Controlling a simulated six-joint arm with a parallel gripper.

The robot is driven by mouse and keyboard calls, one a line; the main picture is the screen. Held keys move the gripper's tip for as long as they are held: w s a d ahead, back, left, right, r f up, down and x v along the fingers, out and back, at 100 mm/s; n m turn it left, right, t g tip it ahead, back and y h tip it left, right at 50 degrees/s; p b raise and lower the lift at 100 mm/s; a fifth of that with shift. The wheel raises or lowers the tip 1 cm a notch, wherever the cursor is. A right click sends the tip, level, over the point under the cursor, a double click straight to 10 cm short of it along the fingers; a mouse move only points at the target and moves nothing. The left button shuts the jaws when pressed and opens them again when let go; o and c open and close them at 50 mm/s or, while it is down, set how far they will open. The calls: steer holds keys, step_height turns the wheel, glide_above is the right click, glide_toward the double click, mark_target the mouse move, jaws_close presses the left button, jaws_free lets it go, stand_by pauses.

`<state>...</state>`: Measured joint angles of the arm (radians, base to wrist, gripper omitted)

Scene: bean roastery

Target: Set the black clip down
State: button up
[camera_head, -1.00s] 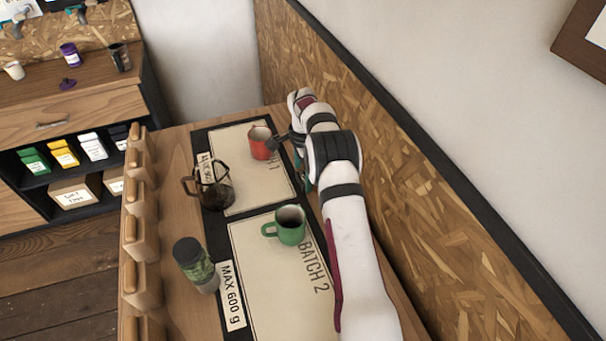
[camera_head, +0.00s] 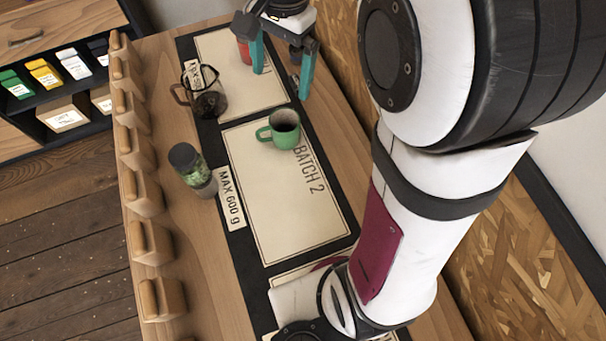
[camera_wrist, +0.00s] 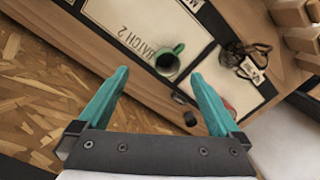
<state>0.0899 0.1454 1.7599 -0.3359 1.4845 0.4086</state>
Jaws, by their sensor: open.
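My gripper (camera_head: 282,82) is open, its two teal fingers apart, pointing down over the far end of the table. In the wrist view nothing sits between the fingers (camera_wrist: 160,75). Small dark shapes (camera_wrist: 181,98) lie on the table's wall side, beyond the fingertips. They look like the black clip, but I cannot tell whether both are part of it. In the head view a small dark piece (camera_head: 294,79) shows beside the right finger, partly hidden.
The green mug (camera_head: 284,130) stands on the mat (camera_head: 285,200) by "BATCH 2". The glass coffee pot (camera_head: 208,101) and green-labelled jar (camera_head: 193,168) stand left. The red mug (camera_head: 243,52) is partly hidden behind the gripper. The chipboard wall (camera_head: 338,45) borders the right. Lower mat is clear.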

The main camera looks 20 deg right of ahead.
steer(key=s+a+f+n, duration=0.2)
steer(key=s, duration=0.9)
steer(key=s+a+f+n, duration=0.2)
steer(key=s+n, duration=0.1)
steer(key=s, duration=0.7)
steer(key=shift+s+a+f+y, duration=0.3)
steer(key=shift+s+f+y, duration=0.05)
steer(key=shift+y, duration=0.05)
